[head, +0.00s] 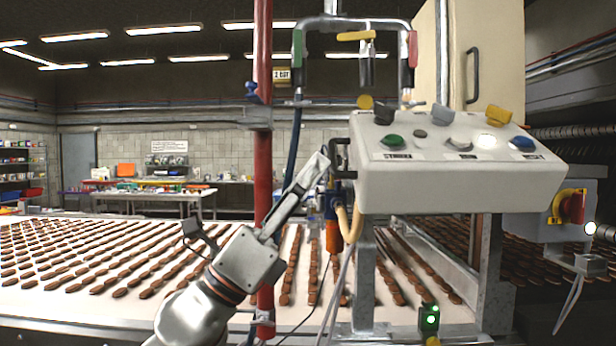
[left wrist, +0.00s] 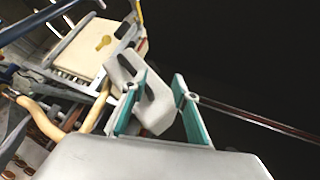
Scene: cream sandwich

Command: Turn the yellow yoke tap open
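A yellow lever (head: 356,36) sits at the top of a grey inverted-U pipe yoke (head: 378,24), lying roughly level across it. A yellow disc (head: 365,102) shows lower down, under the yoke. My left gripper (head: 318,168) is below and left of the yoke, beside the left end of the control box, apart from the lever. In the left wrist view its teal-padded fingers (left wrist: 160,105) stand apart, with a grey slotted part visible between and beyond them. A yellow key-shaped piece (left wrist: 104,42) shows there against a cream surface; I cannot tell if it is the tap. My right gripper is not seen.
A white control box (head: 455,185) with coloured buttons and switches stands right of my left gripper. A red vertical pipe (head: 263,90) stands close behind my left arm. An orange-and-blue fitting with hoses (head: 333,235) hangs below. A conveyor (head: 60,295) carries rows of brown biscuits.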

